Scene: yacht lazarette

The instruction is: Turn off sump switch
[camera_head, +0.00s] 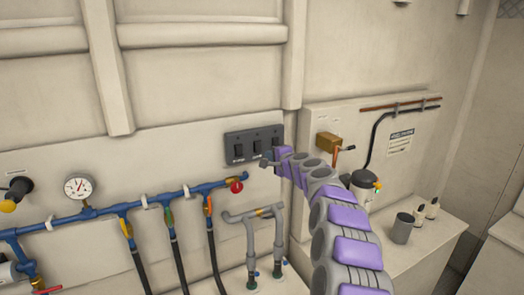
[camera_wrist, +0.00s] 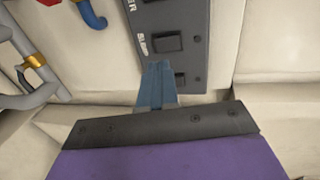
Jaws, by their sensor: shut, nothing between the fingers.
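A dark switch panel (camera_head: 254,143) with three black rocker switches is on the wall in the head view. In the wrist view the panel (camera_wrist: 192,20) appears turned on its side. One rocker switch (camera_wrist: 167,41) has white lettering beside it that appears to read SUMP.
Blue piping with a gauge (camera_head: 79,187) and a red knob (camera_head: 236,187) runs at the left, below the panel. Grey pipes (camera_head: 252,215) stand below my gripper. A brass box with a lever (camera_head: 327,142) and a grey cup (camera_head: 402,228) are at the right.

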